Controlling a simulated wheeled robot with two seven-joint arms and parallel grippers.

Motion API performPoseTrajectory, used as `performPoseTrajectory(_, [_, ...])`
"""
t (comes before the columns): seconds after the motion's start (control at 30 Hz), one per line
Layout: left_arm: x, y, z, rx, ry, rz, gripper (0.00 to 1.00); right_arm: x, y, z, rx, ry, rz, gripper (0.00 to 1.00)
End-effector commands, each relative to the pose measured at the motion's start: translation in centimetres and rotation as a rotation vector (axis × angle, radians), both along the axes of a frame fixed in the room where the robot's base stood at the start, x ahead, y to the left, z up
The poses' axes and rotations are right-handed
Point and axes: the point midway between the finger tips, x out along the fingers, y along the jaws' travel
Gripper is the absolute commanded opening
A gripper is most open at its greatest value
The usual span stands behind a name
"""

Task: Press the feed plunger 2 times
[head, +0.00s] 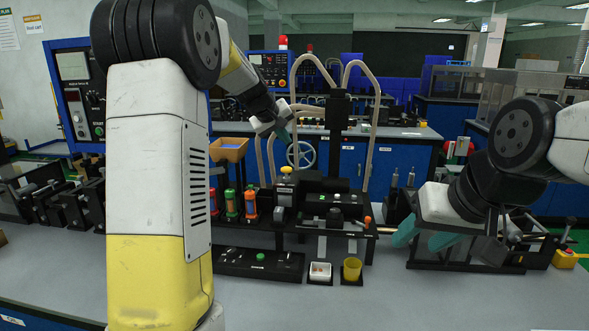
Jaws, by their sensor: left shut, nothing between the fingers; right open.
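A yellow-capped knob (286,171), which looks like the feed plunger, stands on top of a dark upright unit at the middle of the bench in the head view. Its cap is up. My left gripper (284,134) is above the knob in the picture, shut and empty, with its teal fingertips pointing down; a visible gap separates them from the cap. My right gripper (421,238) is open and empty at the right, low over the bench with its teal fingers apart.
Red, green and orange cylinders (232,203) stand left of the unit. A white cup (320,270) and a yellow cup (352,268) are in front. A black panel (258,263) lies at front left. The grey bench top (340,305) nearest me is clear.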

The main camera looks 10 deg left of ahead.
Motion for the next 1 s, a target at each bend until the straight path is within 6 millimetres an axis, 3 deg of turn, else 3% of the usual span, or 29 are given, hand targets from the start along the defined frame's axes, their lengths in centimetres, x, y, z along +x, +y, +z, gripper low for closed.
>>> performPoseTrajectory(0.2, [-0.1, 0.1, -3.3, -0.001, 0.005, 0.002, 0.0, 0.0, 0.0, 0.0, 0.0, 0.0, 0.0, 0.5])
performPoseTrajectory(0.4, [0.0, 0.0, -5.3, -0.001, 0.003, 0.001, 0.0, 0.0, 0.0, 0.0, 0.0, 0.0, 0.0, 0.5])
performPoseTrajectory(1.0, [0.0, 0.0, -6.1, 0.001, 0.001, 0.001, 0.0, 0.0, 0.0, 0.0, 0.0, 0.0, 0.0, 0.5])
